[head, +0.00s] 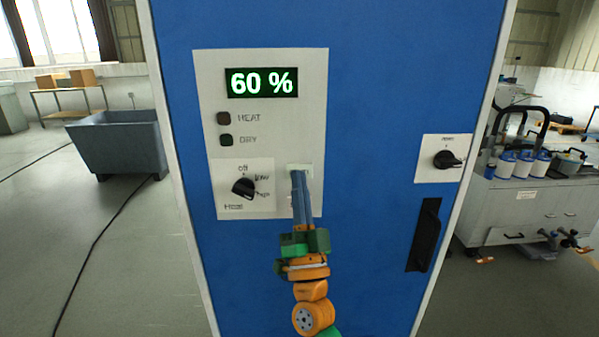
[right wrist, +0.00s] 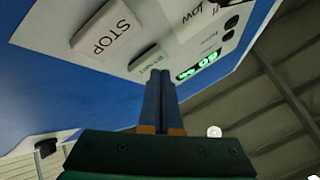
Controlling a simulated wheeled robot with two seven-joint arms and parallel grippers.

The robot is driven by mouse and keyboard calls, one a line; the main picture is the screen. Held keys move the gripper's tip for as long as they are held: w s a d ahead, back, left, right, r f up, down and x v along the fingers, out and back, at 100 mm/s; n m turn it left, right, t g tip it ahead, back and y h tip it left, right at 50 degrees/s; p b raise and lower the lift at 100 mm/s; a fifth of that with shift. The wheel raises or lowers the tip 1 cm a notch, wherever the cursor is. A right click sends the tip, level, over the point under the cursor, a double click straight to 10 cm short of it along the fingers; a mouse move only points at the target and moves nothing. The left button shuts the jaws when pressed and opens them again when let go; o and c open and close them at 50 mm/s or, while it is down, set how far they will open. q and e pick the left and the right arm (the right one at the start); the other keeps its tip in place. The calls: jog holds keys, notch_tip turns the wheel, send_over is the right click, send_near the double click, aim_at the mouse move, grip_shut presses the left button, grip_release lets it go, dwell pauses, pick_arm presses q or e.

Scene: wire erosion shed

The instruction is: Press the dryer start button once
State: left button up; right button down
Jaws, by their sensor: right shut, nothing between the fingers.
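The dryer is a blue cabinet (head: 370,60) with a white control panel (head: 210,75). The pale green start button (head: 305,170) sits low on the panel, partly hidden behind my fingers. In the right wrist view the start button (right wrist: 146,60) lies beside the larger white STOP button (right wrist: 106,31). My right gripper (head: 298,173) is shut and empty, its fingertips in front of the start button in the head view. In the right wrist view the fingertips (right wrist: 160,72) are at the button's edge; I cannot tell whether they touch. My left gripper is out of view.
The display (head: 262,82) reads 60 %. The HEAT lamp (head: 223,118) and DRY lamp (head: 226,140) look dark. A black knob (head: 243,188) is left of my fingers. A rotary switch (head: 447,160) and black handle (head: 425,235) are to the right.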

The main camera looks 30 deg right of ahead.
jog(key=shift+w+d, duration=0.15)
jog(key=shift+w, duration=0.15)
dwell(0.5)
jog(key=shift+s, duration=0.1)
jog(key=shift+s+a+p, duration=0.3)
jog(key=shift+s+a, duration=0.1)
jog(key=shift+s, duration=0.2)
jog(key=shift+a, duration=0.1)
jog(key=shift+s+a+p, duration=0.25)
jog(key=shift+s+a, duration=0.15)
jog(key=shift+s, duration=0.3)
jog(key=shift+s+a+p, duration=0.25)
jog(key=shift+s+a, duration=0.15)
jog(key=shift+s, duration=0.3)
jog(key=shift+s+a+p, duration=0.25)
jog(key=shift+s+a, duration=0.15)
jog(key=shift+s, duration=0.3)
